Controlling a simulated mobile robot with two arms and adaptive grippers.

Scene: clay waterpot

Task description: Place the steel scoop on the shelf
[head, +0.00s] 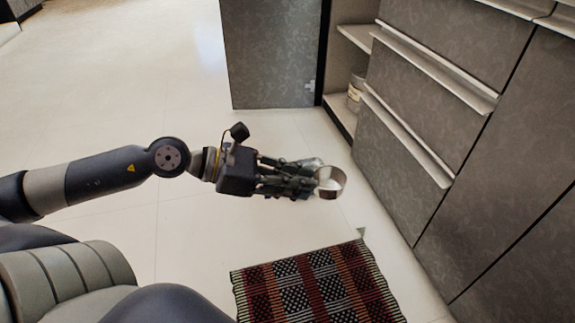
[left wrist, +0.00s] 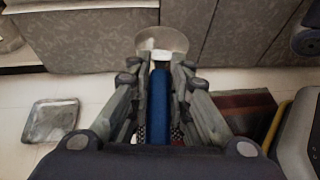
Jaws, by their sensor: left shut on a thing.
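The steel scoop (head: 330,182) is held at the tips of my left gripper (head: 300,180), its round shiny bowl standing out to the right above the floor. In the left wrist view, the fingers (left wrist: 158,80) close in from both sides, with the scoop's bowl (left wrist: 163,38) beyond them and a blue bar (left wrist: 158,105) running between them, which looks like the handle. The shelf (head: 342,113) is the low board inside the open cabinet, up and right of the gripper and apart from the scoop. My right gripper is not in view.
A cabinet door (head: 270,55) stands open left of the shelf. A small container (head: 355,92) sits on the shelf, and an upper board (head: 358,37) is above it. Drawers (head: 425,110) lie to the right. A woven rug (head: 318,285) and a square clear object (left wrist: 50,120) lie on the floor.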

